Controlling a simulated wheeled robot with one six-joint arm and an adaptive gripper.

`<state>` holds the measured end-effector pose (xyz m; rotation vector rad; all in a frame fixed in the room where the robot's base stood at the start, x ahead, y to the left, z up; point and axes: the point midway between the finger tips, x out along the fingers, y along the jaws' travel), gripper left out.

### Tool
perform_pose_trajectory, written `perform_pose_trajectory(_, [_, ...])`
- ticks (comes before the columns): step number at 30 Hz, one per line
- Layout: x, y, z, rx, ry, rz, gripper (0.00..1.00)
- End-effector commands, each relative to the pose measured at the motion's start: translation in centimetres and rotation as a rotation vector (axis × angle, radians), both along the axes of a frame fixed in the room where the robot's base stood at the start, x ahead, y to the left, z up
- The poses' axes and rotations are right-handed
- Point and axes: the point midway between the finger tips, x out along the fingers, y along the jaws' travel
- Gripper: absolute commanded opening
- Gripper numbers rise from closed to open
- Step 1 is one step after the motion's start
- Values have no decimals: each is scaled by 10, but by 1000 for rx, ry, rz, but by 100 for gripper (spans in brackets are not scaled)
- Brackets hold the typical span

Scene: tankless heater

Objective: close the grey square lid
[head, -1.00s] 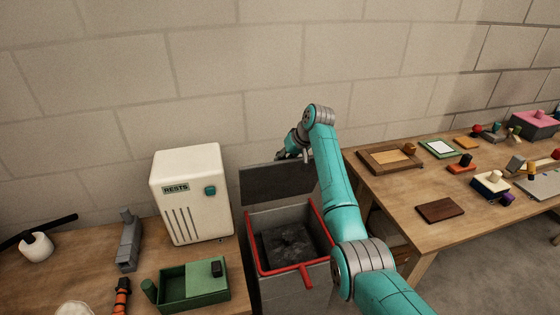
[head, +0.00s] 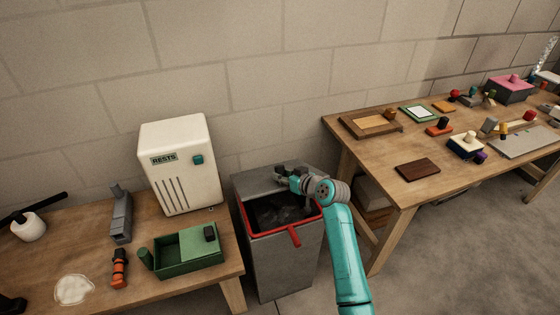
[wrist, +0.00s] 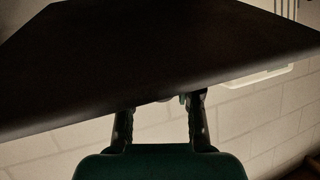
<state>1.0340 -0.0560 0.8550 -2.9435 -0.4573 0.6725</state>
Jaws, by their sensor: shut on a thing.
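The grey square lid (head: 258,181) is hinged at the back of a grey bin (head: 280,265) with a red rim (head: 262,232). The lid is tilted partway down over the rear of the bin, and the front of the opening shows dark contents. My gripper (head: 284,175) is at the lid, shut on it. In the wrist view the lid (wrist: 165,55) is a large dark panel across the top, with my gripper's fingers (wrist: 162,103) at its near edge. The exact contact is hard to see.
A wooden table on the left (head: 205,280) holds a white box marked RESTS (head: 178,165) and a green tray (head: 188,252). A wooden table on the right (head: 400,205) holds several small objects. A block wall (head: 290,70) stands behind the bin.

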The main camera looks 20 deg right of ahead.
Motion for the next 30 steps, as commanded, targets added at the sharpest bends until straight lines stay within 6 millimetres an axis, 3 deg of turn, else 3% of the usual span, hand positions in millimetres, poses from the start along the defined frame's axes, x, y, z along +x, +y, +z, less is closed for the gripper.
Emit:
perform_pose_trajectory(15, [-33, 0, -59, 3, -230, -1, 0])
perform_pose_trajectory(30, [-44, 0, -92, 1, -360, 0, 0])
